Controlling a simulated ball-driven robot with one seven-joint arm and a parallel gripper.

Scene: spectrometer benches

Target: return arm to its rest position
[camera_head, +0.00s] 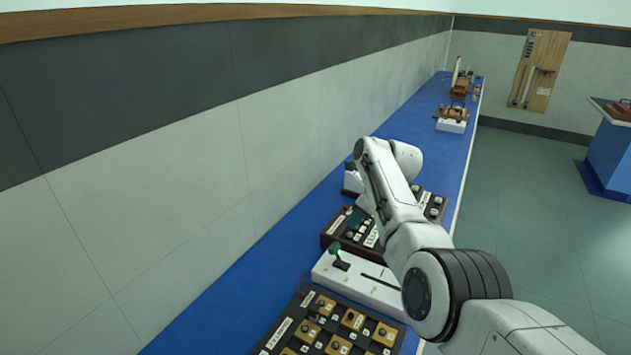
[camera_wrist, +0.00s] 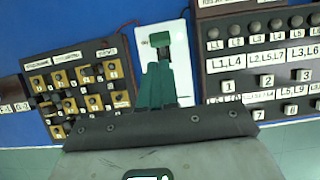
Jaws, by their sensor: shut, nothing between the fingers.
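My arm (camera_head: 395,205) reaches forward and bent over the blue bench in the head view, above the row of panels. My gripper (camera_wrist: 160,70) shows in the wrist view as green fingers, shut and empty, pointing at the white box. The white box (camera_wrist: 178,30) lies beyond the fingertips and is partly hidden by them. In the head view the white box (camera_head: 347,283) has a slot and a small lever with a green top. Whether the fingertips touch the box cannot be told.
A dark panel with gold switches (camera_head: 337,327) lies nearest on the blue bench (camera_head: 237,292). A dark labelled panel (camera_head: 335,232) lies beyond the white box. Wooden instruments (camera_head: 455,112) stand farther along. The tiled wall borders the bench's left; open floor (camera_head: 530,190) lies right.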

